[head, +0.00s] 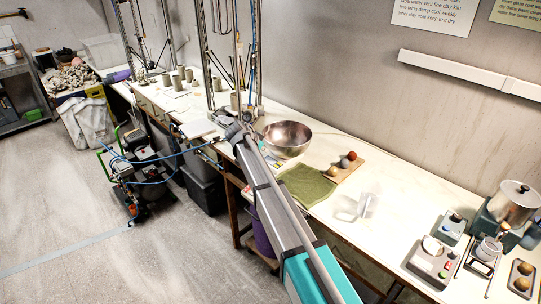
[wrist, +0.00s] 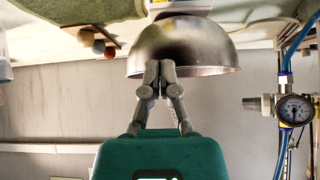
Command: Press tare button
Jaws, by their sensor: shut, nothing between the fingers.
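A shiny metal bowl (wrist: 205,45) shows upside down in the wrist view, its wide rim toward the bottom of the picture. It also stands on the bench in the head view (head: 290,137). A pale device, likely the scale (wrist: 180,9), shows at the bowl's base and is cut off by the top edge. I cannot make out the tare button. My gripper (wrist: 159,66) is shut and empty, with its fingertips in front of the bowl's side in the picture. I cannot tell whether they touch it. In the head view my arm hides much of the area beside the bowl.
A wooden board (head: 345,167) with several small balls and a green cloth (head: 306,184) lie right of my arm. A clear container (head: 355,207) stands on the bench. A pressure gauge (wrist: 294,110) with blue hoses is at the wrist view's right. Small devices fill the bench's right end.

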